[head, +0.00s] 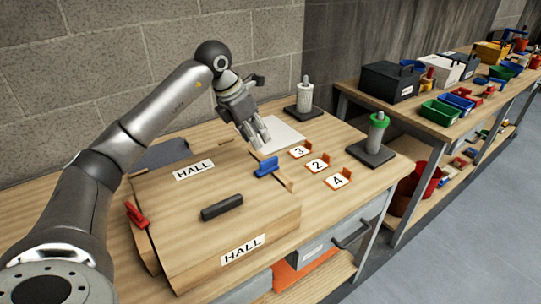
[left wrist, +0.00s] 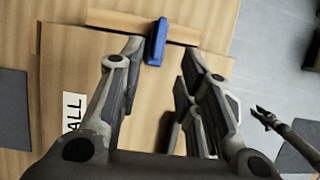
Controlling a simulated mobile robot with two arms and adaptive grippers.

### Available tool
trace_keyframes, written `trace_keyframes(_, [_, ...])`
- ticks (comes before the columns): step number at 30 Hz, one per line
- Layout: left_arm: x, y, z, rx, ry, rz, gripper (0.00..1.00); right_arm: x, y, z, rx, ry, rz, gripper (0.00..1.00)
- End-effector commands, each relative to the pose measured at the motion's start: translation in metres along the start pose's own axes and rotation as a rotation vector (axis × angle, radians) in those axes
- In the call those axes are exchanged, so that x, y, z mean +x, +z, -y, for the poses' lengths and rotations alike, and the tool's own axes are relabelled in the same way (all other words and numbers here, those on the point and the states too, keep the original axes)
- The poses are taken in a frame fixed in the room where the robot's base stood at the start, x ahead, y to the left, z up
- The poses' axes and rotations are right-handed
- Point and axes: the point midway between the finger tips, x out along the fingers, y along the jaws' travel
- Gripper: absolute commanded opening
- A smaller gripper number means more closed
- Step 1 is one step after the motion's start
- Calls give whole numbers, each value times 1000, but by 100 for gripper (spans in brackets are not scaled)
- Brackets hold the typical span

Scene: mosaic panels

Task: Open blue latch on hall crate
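The wooden hall crate (head: 170,218) stands on the workbench with HALL labels on its lid and front. The blue latch (head: 266,167) is at the crate's right end, and a red latch (head: 136,215) is at its left end. My left gripper (head: 262,140) is above and just behind the blue latch in the head view. In the left wrist view the blue latch (left wrist: 156,42) lies ahead of the fingers, which are apart with nothing visibly held between them. I cannot tell whether a finger touches the latch.
A dark handle (head: 222,207) sits on the crate. Orange-edged number cards (head: 318,164) and a white sheet (head: 281,136) lie to its right. Two bottle-like stands (head: 305,98) (head: 377,133) are near the bench's far and right edges. A second bench (head: 440,122) holds bins and boxes.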

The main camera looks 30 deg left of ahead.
Motion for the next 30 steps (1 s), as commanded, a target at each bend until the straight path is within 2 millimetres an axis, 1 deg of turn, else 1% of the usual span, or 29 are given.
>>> trace_keyframes(2, [5,-2,-2,-3,5,-12,32,-2,0,0,0,0,1,32])
trace_keyframes(5, [19,-3,-2,-4,4,-15,32,-6,0,0,0,-1,1,32])
trace_keyframes(12, [64,-2,0,-2,0,-12,32,-19,-1,1,0,-2,2,32])
trace_keyframes(15, [81,-2,-1,-3,1,-11,32,-24,-1,2,1,-3,2,32])
trace_keyframes(18, [93,-2,-1,-3,1,-8,32,-26,-2,2,1,-4,2,32])
trace_keyframes(21, [102,-2,-1,-2,2,-9,32,-28,-2,3,0,-4,1,32])
trace_keyframes(24, [106,-2,-1,-2,2,-7,32,-28,-2,3,0,-4,1,32])
trace_keyframes(30, [106,-2,-1,-2,3,-7,32,-28,-2,2,0,-4,1,32])
